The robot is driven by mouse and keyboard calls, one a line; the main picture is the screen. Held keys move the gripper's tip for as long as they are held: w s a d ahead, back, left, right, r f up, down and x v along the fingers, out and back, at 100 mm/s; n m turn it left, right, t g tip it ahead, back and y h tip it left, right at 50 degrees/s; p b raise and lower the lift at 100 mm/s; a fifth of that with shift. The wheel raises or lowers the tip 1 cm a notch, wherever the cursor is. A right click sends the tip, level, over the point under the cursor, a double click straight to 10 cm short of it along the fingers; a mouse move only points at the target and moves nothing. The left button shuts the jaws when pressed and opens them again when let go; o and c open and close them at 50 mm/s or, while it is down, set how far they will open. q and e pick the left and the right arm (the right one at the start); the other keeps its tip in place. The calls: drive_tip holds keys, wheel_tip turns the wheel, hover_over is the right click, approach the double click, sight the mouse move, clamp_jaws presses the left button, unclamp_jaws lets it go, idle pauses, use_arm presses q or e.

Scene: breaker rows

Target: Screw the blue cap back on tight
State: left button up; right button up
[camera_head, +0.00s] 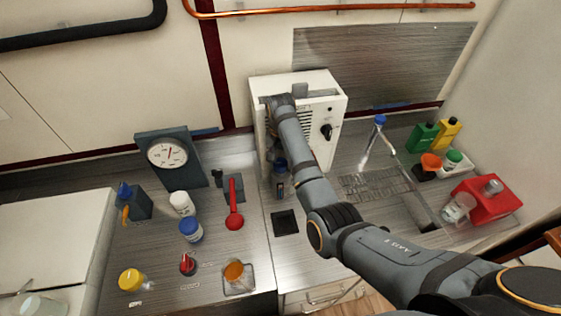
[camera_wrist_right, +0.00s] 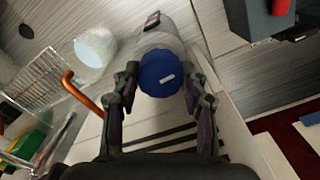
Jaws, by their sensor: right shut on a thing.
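In the right wrist view, the blue cap (camera_wrist_right: 159,73), with a small white mark on top, sits between the two dark fingers of my right gripper (camera_wrist_right: 160,84). The fingers are shut on it from both sides. A pale grey rounded body shows partly behind the cap; I cannot tell whether the cap is seated on it or how tight it is. In the head view, my right gripper (camera_head: 279,166) is low in front of the white box and largely hidden by my arm. My left gripper is not in view.
The white box (camera_head: 330,98) with a black knob stands behind my arm. On the left are a gauge (camera_head: 168,153), a blue-lidded jar (camera_head: 191,230), a red ladle-like lever (camera_head: 234,215) and a yellow-capped jar (camera_head: 131,280). On the right are green and yellow bottles (camera_head: 447,133) and a red holder (camera_head: 478,203).

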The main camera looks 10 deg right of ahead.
drive_tip(key=shift+r, duration=0.1)
drive_tip(key=m+p, duration=0.6)
drive_tip(key=m, duration=0.3)
drive_tip(key=shift+r, duration=0.15)
drive_tip(key=shift+f+m, duration=0.25)
drive_tip(key=shift+m, duration=1.85)
drive_tip(key=m, duration=0.4)
drive_tip(key=o, duration=1)
